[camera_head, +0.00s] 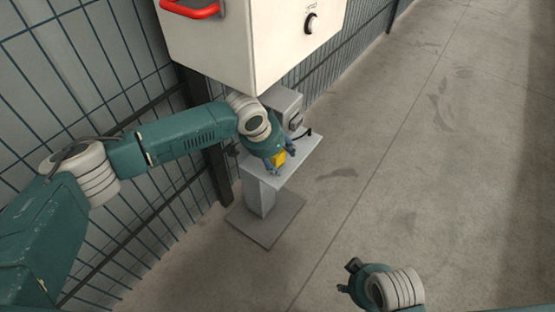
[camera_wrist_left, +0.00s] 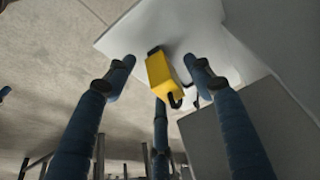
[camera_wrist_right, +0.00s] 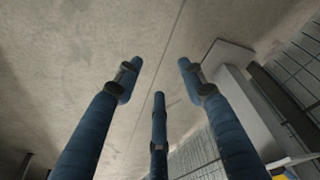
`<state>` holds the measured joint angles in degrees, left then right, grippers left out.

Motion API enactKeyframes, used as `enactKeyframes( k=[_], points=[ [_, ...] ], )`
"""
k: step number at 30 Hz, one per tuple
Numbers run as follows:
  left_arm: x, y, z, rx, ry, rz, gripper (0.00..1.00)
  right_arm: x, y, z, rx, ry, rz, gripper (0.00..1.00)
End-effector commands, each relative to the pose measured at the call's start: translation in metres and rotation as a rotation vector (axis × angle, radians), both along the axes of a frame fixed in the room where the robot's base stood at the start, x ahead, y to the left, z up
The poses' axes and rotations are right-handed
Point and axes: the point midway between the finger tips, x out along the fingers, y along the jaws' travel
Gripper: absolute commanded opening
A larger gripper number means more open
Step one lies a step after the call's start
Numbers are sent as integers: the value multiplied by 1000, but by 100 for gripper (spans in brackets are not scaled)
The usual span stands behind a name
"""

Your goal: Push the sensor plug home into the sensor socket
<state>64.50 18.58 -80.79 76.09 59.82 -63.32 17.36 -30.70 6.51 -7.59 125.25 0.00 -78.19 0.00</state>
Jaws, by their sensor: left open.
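A yellow block with dark end parts, apparently the sensor plug (camera_wrist_left: 163,76), is between the spread fingers of my left gripper (camera_wrist_left: 160,62) in the left wrist view. Gaps show on both sides of it. In the head view the yellow piece (camera_head: 279,159) is partly hidden by my left gripper (camera_head: 282,163), which is low over the small grey table (camera_head: 303,150). A grey housing (camera_head: 285,101) stands at the table's back; I cannot make out the sensor socket on it. My right gripper (camera_wrist_right: 159,75) is open and empty, away from the table, over the floor.
A large white cabinet (camera_head: 250,40) with a red handle (camera_head: 192,9) and a black knob (camera_head: 311,23) hangs above and behind the table. A wire mesh fence (camera_head: 60,80) runs along the left. The floor at right (camera_head: 430,150) is clear.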

Motion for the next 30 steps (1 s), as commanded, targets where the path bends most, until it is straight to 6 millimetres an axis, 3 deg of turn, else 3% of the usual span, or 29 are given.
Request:
enactKeyframes(
  k=[5,12,13,26,30],
  points=[
    [0,0,0,-1,1,0,53,0,0,0,0,0,0,40],
    [0,0,0,-1,1,0,5,0,0,0,-1,0,0,40],
    [0,0,0,-1,1,0,3,0,0,0,-1,0,0,40],
    [0,-1,4,-2,0,-1,2,1,0,1,0,-3,-1,40],
    [-6,5,7,-1,3,-1,2,0,1,-19,0,12,3,40]
  ],
)
